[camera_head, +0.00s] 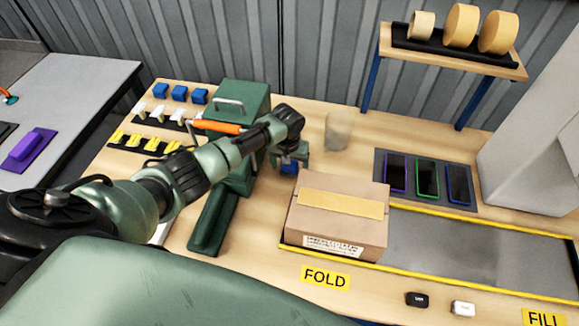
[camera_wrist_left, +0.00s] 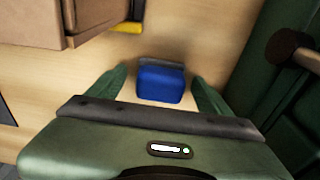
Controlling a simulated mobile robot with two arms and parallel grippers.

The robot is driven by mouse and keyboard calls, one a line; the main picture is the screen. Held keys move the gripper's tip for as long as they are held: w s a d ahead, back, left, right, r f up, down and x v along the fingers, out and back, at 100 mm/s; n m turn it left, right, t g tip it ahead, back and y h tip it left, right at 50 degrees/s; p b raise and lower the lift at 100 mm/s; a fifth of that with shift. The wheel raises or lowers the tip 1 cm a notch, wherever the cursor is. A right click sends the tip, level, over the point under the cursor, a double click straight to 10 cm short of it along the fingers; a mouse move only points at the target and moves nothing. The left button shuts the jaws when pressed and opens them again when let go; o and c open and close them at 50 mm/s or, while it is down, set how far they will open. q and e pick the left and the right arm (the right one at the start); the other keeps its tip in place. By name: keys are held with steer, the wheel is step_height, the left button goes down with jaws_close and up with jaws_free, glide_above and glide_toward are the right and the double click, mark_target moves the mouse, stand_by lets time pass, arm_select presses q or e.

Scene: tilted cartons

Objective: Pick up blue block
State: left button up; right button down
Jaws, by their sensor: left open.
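A blue block (camera_wrist_left: 160,84) sits on the wooden table in the left wrist view, with a grey part along its far edge. My left gripper (camera_wrist_left: 160,75) is open, with one green finger on each side of the block and visible gaps between. In the head view, my left gripper (camera_head: 289,160) points down over this block (camera_head: 289,169), which is partly hidden by it. Three more blue blocks (camera_head: 179,93) stand in a row at the back left of the table. My right gripper is not in view.
A taped carton (camera_head: 340,205) stands close to the right of my left gripper. A green machine with a handle (camera_head: 240,95) stands close on its left. A clear cup (camera_head: 338,130) is behind. White and yellow pieces (camera_head: 172,146) and three phones (camera_head: 427,178) lie farther off.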

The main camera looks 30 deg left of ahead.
arm_select(q)
steer(key=c, duration=1.5)
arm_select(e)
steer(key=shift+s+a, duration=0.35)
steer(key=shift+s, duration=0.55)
arm_select(q)
steer(key=shift+r, duration=0.1)
